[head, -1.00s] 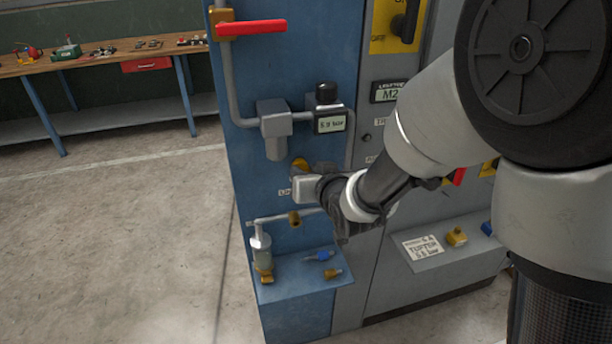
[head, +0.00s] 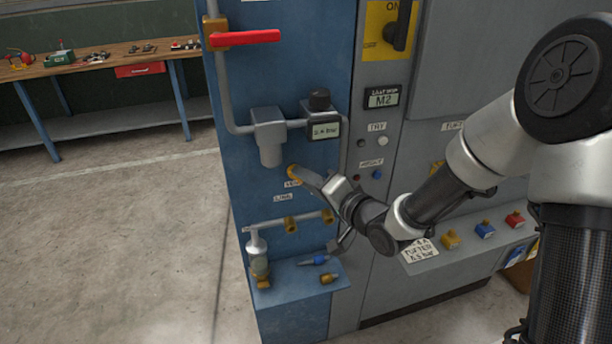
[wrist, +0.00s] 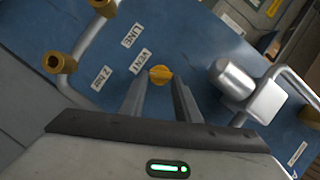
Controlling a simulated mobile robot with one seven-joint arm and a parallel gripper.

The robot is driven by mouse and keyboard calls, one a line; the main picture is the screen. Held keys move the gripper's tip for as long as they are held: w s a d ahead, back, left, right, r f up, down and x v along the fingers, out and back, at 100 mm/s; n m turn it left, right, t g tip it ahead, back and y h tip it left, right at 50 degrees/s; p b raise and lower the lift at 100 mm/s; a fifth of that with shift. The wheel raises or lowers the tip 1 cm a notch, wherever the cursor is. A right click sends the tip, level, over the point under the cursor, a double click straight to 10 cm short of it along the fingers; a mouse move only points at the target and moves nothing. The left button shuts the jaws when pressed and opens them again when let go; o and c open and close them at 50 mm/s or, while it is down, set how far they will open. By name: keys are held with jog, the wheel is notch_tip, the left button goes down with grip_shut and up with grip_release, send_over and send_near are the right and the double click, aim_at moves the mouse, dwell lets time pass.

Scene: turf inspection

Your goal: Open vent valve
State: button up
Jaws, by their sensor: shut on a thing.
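The vent valve is a small brass-yellow knob (head: 293,171) on the blue panel, just above a VENT label (head: 292,184). In the wrist view the knob (wrist: 160,75) sits at the tips of both fingers. My gripper (head: 304,176) reaches it from the right and is shut on it; it also shows in the wrist view (wrist: 160,84). The fingers partly hide the knob's sides. A gauge display (head: 326,131) above it reads roughly 0.4 bar, though the digits are blurred.
A red lever handle (head: 248,38) sits higher on the panel. A grey filter body (head: 268,137) hangs just above the knob. Below are a pipe with brass fittings (head: 291,224) and a blue shelf (head: 299,284) with small parts. The floor at left is clear.

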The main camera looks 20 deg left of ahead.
jog(key=shift+w+d+f+m+t+y, duration=0.15)
jog(key=shift+m+y, duration=0.4)
jog(key=shift+m, duration=0.6)
jog(key=shift+s+a+f+m+t+y, duration=0.1)
jog(key=shift+f+m+t+y, duration=0.15)
jog(key=shift+m+y, duration=0.6)
jog(key=shift+m+h, duration=0.3)
jog(key=shift+m, duration=0.1)
jog(key=o, duration=1)
jog(key=shift+o, duration=0.2)
jog(key=shift+d, duration=0.15)
jog(key=p+v, duration=0.1)
jog(key=v, duration=1.6)
